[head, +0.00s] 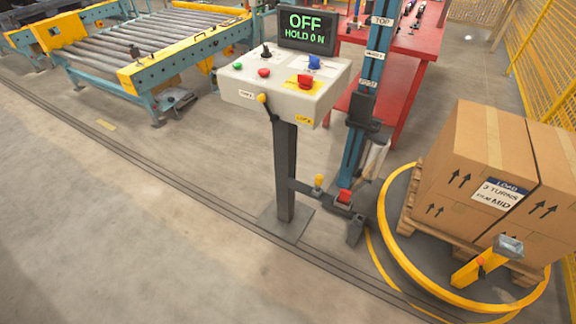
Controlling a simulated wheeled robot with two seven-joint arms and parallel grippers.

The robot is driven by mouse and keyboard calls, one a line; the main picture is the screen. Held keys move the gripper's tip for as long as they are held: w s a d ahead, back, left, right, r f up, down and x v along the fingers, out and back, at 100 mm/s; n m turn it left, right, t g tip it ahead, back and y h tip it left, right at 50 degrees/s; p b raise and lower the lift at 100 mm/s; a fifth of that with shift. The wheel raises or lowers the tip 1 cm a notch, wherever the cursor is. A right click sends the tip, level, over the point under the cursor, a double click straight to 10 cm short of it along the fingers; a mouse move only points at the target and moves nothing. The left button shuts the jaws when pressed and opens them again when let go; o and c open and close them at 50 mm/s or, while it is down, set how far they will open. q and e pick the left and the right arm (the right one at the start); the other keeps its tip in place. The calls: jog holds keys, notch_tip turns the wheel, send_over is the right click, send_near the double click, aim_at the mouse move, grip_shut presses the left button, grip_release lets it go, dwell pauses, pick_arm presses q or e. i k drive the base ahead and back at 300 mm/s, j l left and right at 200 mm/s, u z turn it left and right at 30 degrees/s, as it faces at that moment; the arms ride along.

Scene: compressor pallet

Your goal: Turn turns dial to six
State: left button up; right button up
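A pale control box (284,95) stands on a dark post in the middle of the head view. Its sloped top carries a black knob (266,52) at the back left and a blue knob (314,63) at the back right. The dial marks are too small to read, so I cannot tell which knob is the turns dial or where it points. A screen (307,29) behind the box reads OFF and HOLD ON. Neither of my grippers is in view.
The box also has a green button (237,66), a red button (263,73), a red switch (305,82) and a yellow-tipped lever (262,99). Cartons (459,150) on a pallet at right bear a label (498,193) reading 3 TURNS. Floor in front is clear.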

aim_at(266, 53)
jog(key=i+j+z, duration=0.2)
jog(key=j, duration=0.2)
jog(key=i+j+z, duration=0.2)
jog(key=j, duration=0.2)
jog(key=i+j+z, duration=0.2)
jog(key=j, duration=0.2)
jog(key=j+z, duration=0.2)
jog(key=j, duration=0.25)
jog(key=i+j+z, duration=0.2)
jog(key=j, duration=0.25)
jog(key=k, duration=0.1)
